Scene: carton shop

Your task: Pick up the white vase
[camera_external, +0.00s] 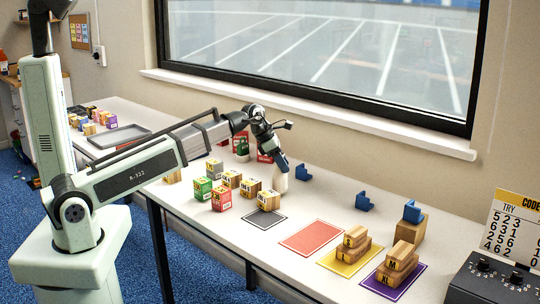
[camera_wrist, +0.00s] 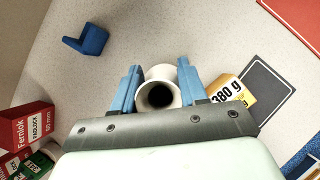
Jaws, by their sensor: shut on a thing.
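The white vase (camera_external: 280,183) stands on the white table, near the window side, below my gripper (camera_external: 281,164). In the wrist view the vase (camera_wrist: 158,90) is seen from above, with its round dark mouth between the two blue fingers of my gripper (camera_wrist: 158,88). The fingers are shut on the vase, one on each side. In the external view the fingers hide the top of the vase. I cannot tell whether its base touches the table.
Several cartons (camera_external: 221,199) stand left of the vase; one (camera_wrist: 232,92) is close to the right finger. Blue L-shaped blocks (camera_external: 302,173) (camera_wrist: 88,40) stand nearby. Red and green boxes (camera_wrist: 28,126) are behind my gripper. Coloured mats (camera_external: 311,238) lie to the right, two bearing wooden blocks.

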